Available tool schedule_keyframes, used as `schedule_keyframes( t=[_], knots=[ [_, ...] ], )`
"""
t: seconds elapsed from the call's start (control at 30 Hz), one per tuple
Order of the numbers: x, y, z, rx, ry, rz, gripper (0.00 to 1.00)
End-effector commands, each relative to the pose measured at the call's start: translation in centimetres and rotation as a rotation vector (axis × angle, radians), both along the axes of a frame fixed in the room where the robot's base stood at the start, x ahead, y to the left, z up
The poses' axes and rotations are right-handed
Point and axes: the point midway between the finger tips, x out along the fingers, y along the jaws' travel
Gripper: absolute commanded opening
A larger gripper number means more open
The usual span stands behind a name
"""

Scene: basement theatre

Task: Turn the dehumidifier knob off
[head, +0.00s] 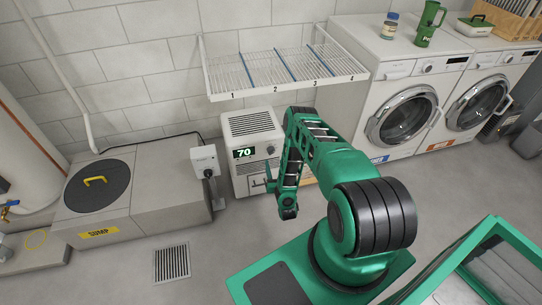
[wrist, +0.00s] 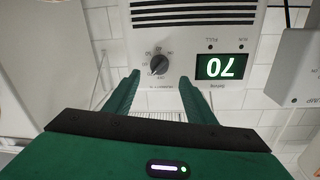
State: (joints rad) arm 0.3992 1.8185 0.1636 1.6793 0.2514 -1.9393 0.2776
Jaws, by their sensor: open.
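The dehumidifier (head: 240,128) is a pale box with a top grille, standing on the floor against the wall below the wire shelf. Its display (head: 243,153) reads 70 in green; the display (wrist: 222,66) appears upside down in the wrist view. The dark round knob (wrist: 159,64) is on the front panel, with small labels around it; I cannot tell for certain which its pointer marks. My gripper (wrist: 160,77) is open, its green fingers on either side of the space just in front of the knob, apparently not touching it. In the head view, my gripper (head: 270,181) is partly hidden by my arm.
A wire shelf (head: 285,70) with numbered sections juts out above the dehumidifier. A grey box with a cord (head: 205,161) and the sump cover (head: 98,186) stand to the left. Washing machines (head: 405,112) stand to the right. The floor around the drain grate (head: 172,263) is clear.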

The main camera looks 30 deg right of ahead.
Motion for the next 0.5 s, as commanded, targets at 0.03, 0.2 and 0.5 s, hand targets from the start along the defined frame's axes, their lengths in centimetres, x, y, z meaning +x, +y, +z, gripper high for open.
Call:
schedule_keyframes(
  t=[0.03, 0.2, 0.5],
  knots=[
    [1.0, -0.4, 0.1, -0.001, -0.004, 0.000, 0.50],
    [3.8, -1.5, 0.1, -0.002, -0.003, -0.001, 0.50],
    [6.8, -2.6, 0.1, -0.001, 0.000, -0.001, 0.50]
  ],
)
